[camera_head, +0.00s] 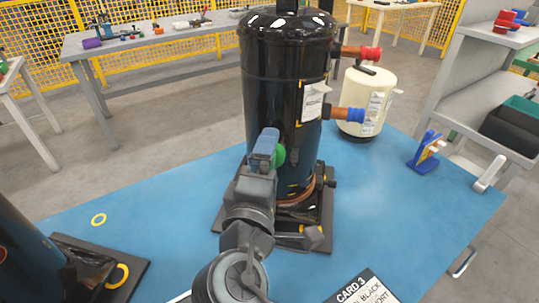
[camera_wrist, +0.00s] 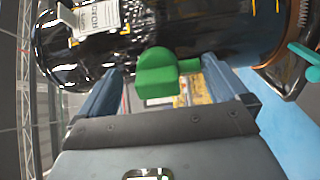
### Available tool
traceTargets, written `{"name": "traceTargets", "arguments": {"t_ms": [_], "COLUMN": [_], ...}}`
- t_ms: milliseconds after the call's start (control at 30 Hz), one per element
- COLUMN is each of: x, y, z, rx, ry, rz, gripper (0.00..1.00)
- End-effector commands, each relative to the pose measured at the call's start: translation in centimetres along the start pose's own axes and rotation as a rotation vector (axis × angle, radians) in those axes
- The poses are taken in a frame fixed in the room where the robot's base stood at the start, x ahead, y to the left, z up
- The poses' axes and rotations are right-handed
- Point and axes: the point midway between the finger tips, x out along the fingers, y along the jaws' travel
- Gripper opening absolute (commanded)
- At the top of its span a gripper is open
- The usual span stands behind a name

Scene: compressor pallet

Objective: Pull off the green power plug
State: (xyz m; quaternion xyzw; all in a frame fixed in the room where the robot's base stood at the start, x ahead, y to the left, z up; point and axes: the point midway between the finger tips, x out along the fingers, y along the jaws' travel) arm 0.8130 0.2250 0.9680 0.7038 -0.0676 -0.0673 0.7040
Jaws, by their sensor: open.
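The green power plug (camera_wrist: 157,78) is on the side of the black compressor (camera_wrist: 210,38). In the wrist view it lies between the two blue fingers of my gripper (camera_wrist: 163,68), with visible gaps on both sides. My gripper is open. In the head view my gripper (camera_head: 266,146) is at the lower front of the compressor (camera_head: 285,75). The green plug (camera_head: 280,156) shows just right of the fingers, partly hidden by them.
The compressor stands on a dark base on a blue mat (camera_head: 385,205). Two copper pipes with a red cap (camera_head: 371,53) and a blue cap (camera_head: 356,115) stick out right. A cream tank (camera_head: 368,88) stands behind. A second black unit (camera_head: 30,265) is at lower left.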

Motion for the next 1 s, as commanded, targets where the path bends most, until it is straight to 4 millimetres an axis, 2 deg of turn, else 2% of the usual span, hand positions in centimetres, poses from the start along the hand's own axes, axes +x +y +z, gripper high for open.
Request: {"name": "traceTargets", "arguments": {"t_ms": [367, 1000], "x": [0.0, 0.05], "y": [0.0, 0.67], "z": [0.0, 0.0], "rx": [0.0, 0.004], "ry": [0.0, 0.0], "rz": [0.0, 0.012], "gripper": [1.0, 0.4]}}
